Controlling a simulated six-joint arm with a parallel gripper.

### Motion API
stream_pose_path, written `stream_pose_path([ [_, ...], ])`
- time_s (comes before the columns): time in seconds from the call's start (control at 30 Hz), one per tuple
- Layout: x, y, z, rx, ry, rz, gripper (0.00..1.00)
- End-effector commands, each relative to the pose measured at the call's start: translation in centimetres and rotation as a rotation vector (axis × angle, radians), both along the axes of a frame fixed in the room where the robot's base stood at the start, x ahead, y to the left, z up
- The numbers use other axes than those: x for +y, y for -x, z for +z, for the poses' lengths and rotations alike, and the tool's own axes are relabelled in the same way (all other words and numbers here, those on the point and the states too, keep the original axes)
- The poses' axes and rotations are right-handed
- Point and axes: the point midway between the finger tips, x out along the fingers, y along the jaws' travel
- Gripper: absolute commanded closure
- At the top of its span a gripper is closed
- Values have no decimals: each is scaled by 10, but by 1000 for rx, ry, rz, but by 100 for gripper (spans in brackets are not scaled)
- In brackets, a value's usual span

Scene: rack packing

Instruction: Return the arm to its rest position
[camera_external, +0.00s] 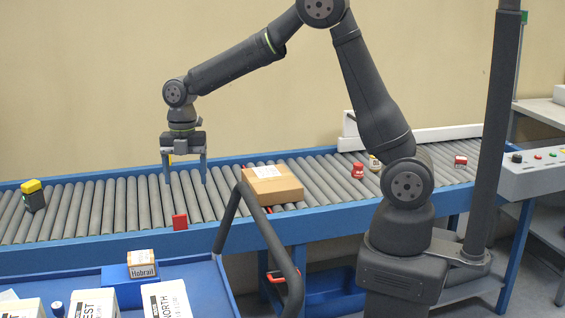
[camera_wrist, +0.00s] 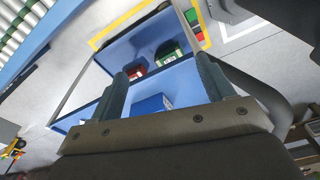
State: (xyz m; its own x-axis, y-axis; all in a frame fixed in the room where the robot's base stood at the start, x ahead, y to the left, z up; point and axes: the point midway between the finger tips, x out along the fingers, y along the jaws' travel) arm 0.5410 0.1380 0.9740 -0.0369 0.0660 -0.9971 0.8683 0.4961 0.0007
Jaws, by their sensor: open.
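My gripper (camera_external: 186,181) hangs over the left part of the roller conveyor, fingers pointing down, open with nothing between them. I cannot tell its exact height above the rollers. My arm reaches out to the left from its base at the right. In the wrist view my gripper (camera_wrist: 162,68) shows its two fingers apart, with a blue tray and a few boxes seen beyond them. A brown carton (camera_external: 272,185) lies on the conveyor to the right of my gripper, apart from it.
A black-and-yellow item (camera_external: 33,196) sits at the far left. A blue cart (camera_external: 200,282) with several boxes and a dark handle (camera_external: 288,268) stands in front. A dark post (camera_external: 492,130) rises at right.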

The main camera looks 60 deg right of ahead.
Motion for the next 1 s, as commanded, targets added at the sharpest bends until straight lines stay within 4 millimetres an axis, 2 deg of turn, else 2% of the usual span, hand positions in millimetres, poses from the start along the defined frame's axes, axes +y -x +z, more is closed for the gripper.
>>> stream_pose_path([
  [0.03,-11,-2,-2,0,1,-21,26],
  [0.53,-109,-11,-17,-5,12,-202,26],
  [1.0,-202,-2,-32,-7,21,-376,26],
])
